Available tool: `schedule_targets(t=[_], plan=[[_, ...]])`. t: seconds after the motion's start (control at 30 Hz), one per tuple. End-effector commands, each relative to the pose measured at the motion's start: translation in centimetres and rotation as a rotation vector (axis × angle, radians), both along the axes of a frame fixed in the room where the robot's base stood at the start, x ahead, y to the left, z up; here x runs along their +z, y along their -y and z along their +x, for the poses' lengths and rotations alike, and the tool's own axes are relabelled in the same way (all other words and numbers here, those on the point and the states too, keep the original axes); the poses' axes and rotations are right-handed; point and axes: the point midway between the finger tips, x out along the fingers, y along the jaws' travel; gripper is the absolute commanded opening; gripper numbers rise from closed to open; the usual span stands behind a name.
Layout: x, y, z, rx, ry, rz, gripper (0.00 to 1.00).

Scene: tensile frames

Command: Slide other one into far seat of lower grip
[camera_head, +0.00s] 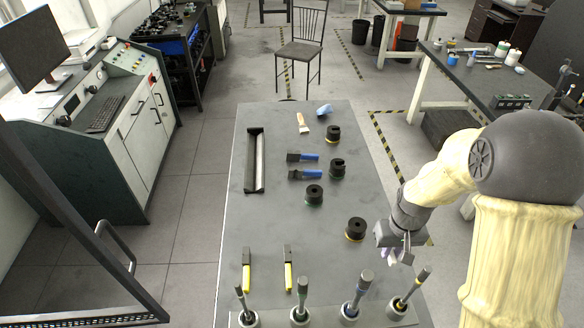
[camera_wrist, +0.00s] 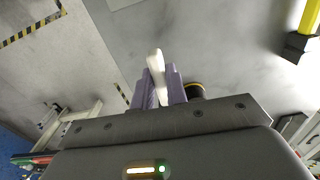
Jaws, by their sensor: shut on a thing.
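My gripper (camera_head: 399,256) is at the right edge of the grey table (camera_head: 232,190). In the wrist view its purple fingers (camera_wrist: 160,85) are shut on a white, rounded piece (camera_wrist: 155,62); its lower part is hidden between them. A black notched cylinder with a yellow ring (camera_head: 355,229) stands just left of my gripper and shows partly behind the fingers in the wrist view (camera_wrist: 195,90). Two blue-handled black pieces (camera_head: 303,156) (camera_head: 305,174) lie mid-table. Two yellow-and-black pieces (camera_head: 246,270) (camera_head: 288,268) lie near the front. I cannot tell which thing is the lower grip.
Several upright rods in round holders (camera_head: 300,316) line the table's front edge. More black cylinders (camera_head: 333,134) (camera_head: 337,168) (camera_head: 314,195) stand right of centre. A long black tray (camera_head: 255,160) lies at left. The table's middle-left is clear.

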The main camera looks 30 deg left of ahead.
Motion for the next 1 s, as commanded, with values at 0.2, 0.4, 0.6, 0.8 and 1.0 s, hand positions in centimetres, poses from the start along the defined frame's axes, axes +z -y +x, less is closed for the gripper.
schedule_targets(t=[0.2, 0.4, 0.6, 0.8, 1.0], plan=[[-3.4, 5.9, 4.1, -0.145, -0.002, -0.002, 0.00], [-7.9, 13.5, 6.3, -0.319, -0.004, -0.003, 0.00], [-12.7, 21.2, 6.2, -0.495, -0.004, -0.001, 0.00], [-15.2, 25.0, 5.6, -0.586, 0.001, 0.002, 0.00], [-15.4, 25.4, 5.6, -0.593, 0.003, 0.001, 0.00]])
